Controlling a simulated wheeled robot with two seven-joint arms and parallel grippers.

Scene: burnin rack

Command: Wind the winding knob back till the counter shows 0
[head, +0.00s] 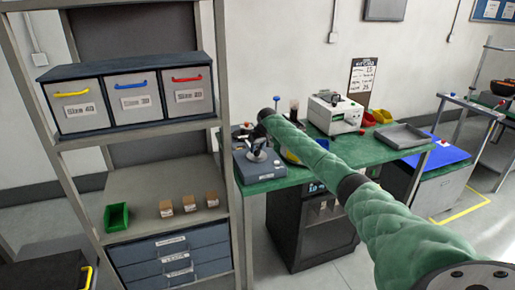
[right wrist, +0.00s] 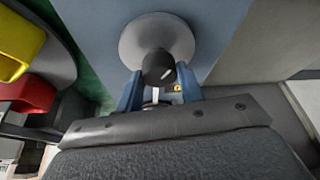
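In the head view my right arm reaches across to a blue-grey box (head: 259,167) on the green bench, and my right gripper (head: 257,150) is small and dark just above it. In the right wrist view the same blue-grey surface (right wrist: 228,25) carries a pale round disc (right wrist: 136,38) with a dark round knob (right wrist: 158,66). My right gripper (right wrist: 159,92) has its two blue fingers apart, one on each side of the knob. I cannot tell whether they touch it. A small yellow mark (right wrist: 178,88) shows by the right finger; I can read no counter figure. My left gripper is not in view.
A shelf rack (head: 225,185) with drawers and small boxes stands left of the green bench (head: 375,154). A white device (head: 335,115) and a grey tray (head: 403,136) are farther right. Yellow (right wrist: 20,45) and red bins (right wrist: 28,93) show at the wrist view's left.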

